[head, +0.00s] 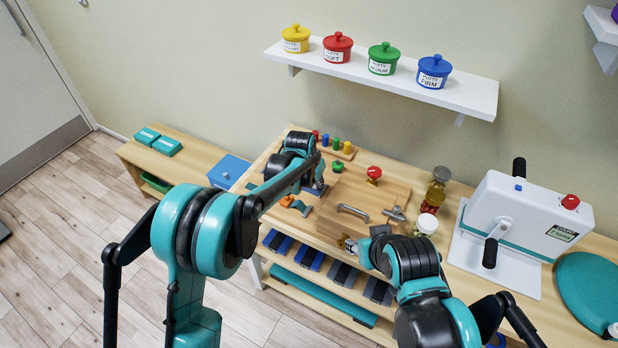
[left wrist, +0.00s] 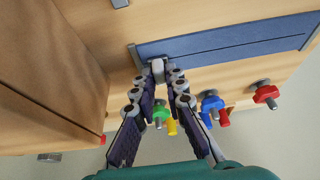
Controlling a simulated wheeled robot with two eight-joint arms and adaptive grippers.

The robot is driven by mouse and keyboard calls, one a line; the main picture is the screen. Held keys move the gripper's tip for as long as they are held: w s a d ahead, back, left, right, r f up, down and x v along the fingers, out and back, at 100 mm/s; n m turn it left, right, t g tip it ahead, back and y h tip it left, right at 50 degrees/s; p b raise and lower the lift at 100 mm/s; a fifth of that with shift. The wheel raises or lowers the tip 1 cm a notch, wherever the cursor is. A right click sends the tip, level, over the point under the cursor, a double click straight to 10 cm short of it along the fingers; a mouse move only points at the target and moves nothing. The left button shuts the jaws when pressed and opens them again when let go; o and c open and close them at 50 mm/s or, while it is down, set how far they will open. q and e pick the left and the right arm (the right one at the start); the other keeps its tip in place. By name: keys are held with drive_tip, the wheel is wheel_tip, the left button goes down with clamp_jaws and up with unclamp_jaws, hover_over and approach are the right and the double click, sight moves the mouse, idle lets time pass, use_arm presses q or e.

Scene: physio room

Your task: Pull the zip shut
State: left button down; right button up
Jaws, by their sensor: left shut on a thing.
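The zip shows in the left wrist view as a long blue strip (left wrist: 230,42) on a wooden panel. My left gripper (left wrist: 158,72) is shut on a small pale grey zip pull (left wrist: 157,66) at the strip's left end. In the head view my left gripper (head: 314,184) is over the left part of the wooden board (head: 345,190), and the arm hides most of the zip there. My right gripper (head: 347,243) is low at the board's front edge, partly hidden by its own wrist; its jaws are not clear.
A metal handle (head: 353,211), a red knob (head: 374,172) and a green knob (head: 338,166) are on the board. Jars (head: 436,190) and a white crank machine (head: 520,225) stand to its right. Putty pots line the wall shelf (head: 470,98). Shelves with dark blocks lie below.

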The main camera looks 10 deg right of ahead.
use_arm(q)
drive_tip(key=shift+s+d, duration=0.15)
drive_tip(key=c, duration=1.6)
unclamp_jaws()
drive_tip(key=shift+d, duration=0.1)
drive_tip(key=shift+o, duration=0.2)
drive_tip(key=shift+s+r, duration=0.1)
drive_tip(key=shift+r, duration=0.2)
drive_tip(key=v, duration=1.1)
drive_tip(key=shift+r, duration=0.15)
